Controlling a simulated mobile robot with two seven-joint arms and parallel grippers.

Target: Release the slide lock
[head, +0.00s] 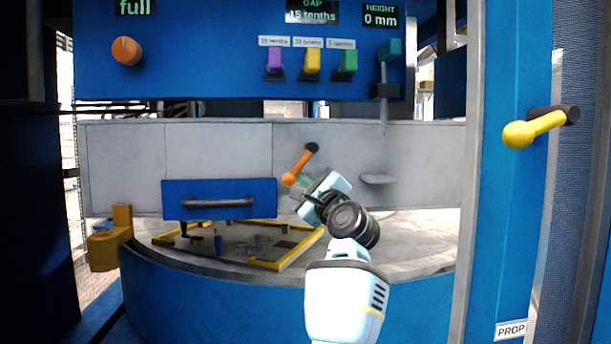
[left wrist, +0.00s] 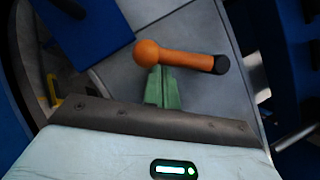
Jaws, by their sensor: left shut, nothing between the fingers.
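An orange lever (head: 300,166) with a round knob and a black pivot is on the grey back panel. It slants from the pivot at upper right down to the knob at lower left. No label on it marks it as the slide lock. My left gripper (head: 303,182) is shut and empty, with its tips at the knob end of the lever. In the left wrist view the green fingertips (left wrist: 161,86) are together just below the orange knob (left wrist: 147,53); I cannot tell whether they touch it. My right gripper is not in view.
A blue drawer-like plate (head: 240,187) with a grey handle is left of my gripper. A yellow-edged frame (head: 290,257) lies on the round table below. A yellow lever (head: 535,128) is on the blue post at right. Coloured switches (head: 312,62) line the upper panel.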

